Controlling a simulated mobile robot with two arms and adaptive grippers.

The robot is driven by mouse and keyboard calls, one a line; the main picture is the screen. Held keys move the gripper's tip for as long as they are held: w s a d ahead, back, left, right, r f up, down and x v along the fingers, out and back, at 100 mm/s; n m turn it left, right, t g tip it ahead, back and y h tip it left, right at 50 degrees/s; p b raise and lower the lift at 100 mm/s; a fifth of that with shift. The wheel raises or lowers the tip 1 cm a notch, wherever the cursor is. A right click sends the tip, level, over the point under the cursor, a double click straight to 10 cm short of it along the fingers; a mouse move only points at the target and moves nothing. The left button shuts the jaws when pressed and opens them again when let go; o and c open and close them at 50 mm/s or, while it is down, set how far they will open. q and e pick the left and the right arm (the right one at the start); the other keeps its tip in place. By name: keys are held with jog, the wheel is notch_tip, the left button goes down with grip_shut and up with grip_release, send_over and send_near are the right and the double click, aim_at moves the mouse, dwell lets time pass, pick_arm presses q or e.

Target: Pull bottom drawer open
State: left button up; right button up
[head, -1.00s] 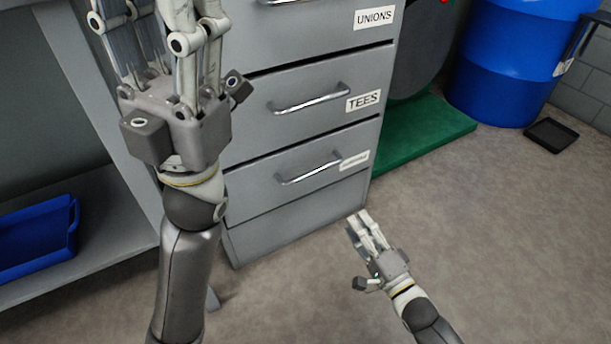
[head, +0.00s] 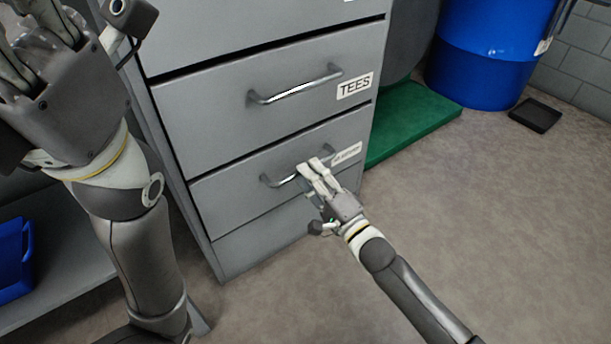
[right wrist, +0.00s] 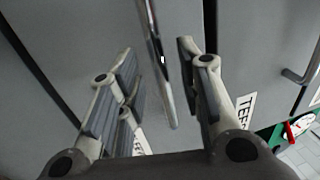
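The bottom drawer (head: 240,199) is the lowest grey drawer with a handle in the head view, and it looks closed, flush with the cabinet. Its metal bar handle (head: 276,181) shows at the left; my right gripper (head: 315,172) covers part of its right half. In the right wrist view the handle (right wrist: 160,65) runs between the spread fingers of my right gripper (right wrist: 158,82), which is open. Contact with the bar is not clear. My left gripper (head: 40,50) is at the upper left of the head view, partly cut off, away from the drawer.
The TEES drawer (head: 210,105) with its own handle (head: 295,90) is just above. A green mat (head: 415,120), a blue barrel (head: 490,60) and a black tray (head: 536,114) lie to the right. A blue bin (head: 14,260) is at lower left. The floor (head: 480,220) in front is clear.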

jog(key=shift+b+x, duration=0.4)
jog(key=shift+x, duration=0.75)
grip_shut()
